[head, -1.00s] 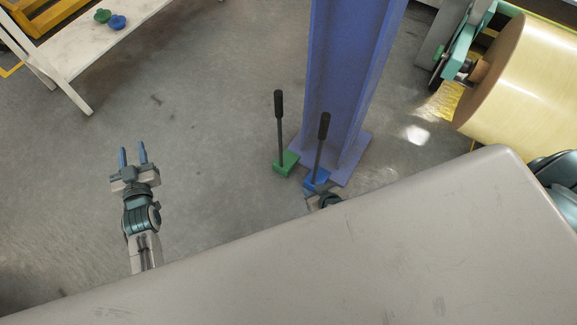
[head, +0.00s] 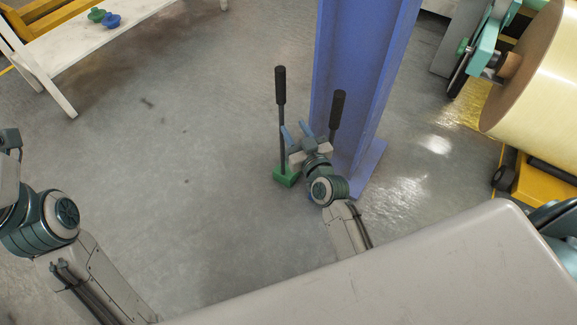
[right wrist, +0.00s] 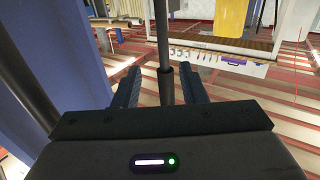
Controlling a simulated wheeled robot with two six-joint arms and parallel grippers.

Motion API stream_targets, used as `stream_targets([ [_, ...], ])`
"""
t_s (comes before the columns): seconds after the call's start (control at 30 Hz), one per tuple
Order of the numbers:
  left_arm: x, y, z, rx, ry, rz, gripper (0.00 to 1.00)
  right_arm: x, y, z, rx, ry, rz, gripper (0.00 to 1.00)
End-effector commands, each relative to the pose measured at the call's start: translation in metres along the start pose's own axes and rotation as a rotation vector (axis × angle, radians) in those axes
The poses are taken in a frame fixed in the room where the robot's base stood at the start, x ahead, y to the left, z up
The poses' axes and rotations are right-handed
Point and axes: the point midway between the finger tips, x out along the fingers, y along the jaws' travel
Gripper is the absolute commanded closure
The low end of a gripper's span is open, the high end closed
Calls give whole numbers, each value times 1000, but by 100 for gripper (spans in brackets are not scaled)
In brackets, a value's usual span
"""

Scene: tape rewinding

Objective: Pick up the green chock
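The green chock (head: 285,176) stands on the floor left of the blue column, its black upright handle (head: 280,85) rising from it. My right gripper (head: 296,131) is open beside this handle in the head view. In the right wrist view, a dark pole (right wrist: 164,40) with a thicker sleeve stands between the open fingers (right wrist: 160,88), with gaps on both sides. My right gripper and wrist hide most of the blue chock; its black handle (head: 337,108) shows. My left arm is at the left edge, its fingers out of frame.
The blue column (head: 350,60) stands just behind and right of the chocks. A white bench (head: 130,25) with small green and blue pieces is at the upper left. A large yellowish roll (head: 540,80) on a machine is at the right. Floor left of the chocks is clear.

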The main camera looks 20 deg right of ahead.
Motion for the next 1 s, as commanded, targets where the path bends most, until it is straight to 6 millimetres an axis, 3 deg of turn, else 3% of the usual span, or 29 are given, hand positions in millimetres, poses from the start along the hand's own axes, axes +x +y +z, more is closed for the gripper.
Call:
stream_targets([
  [0.1,-1,0,1,1,-9,5,64,21,0,-2,0,1,0,62],
  [0.37,-2,0,1,1,-11,5,64,42,-1,-1,1,-1,0,62],
  [0.7,9,0,2,-7,31,-20,64,86,-5,-2,0,-1,0,62],
  [1.0,13,-1,1,-10,44,-27,64,89,-5,-2,1,-3,0,64],
])
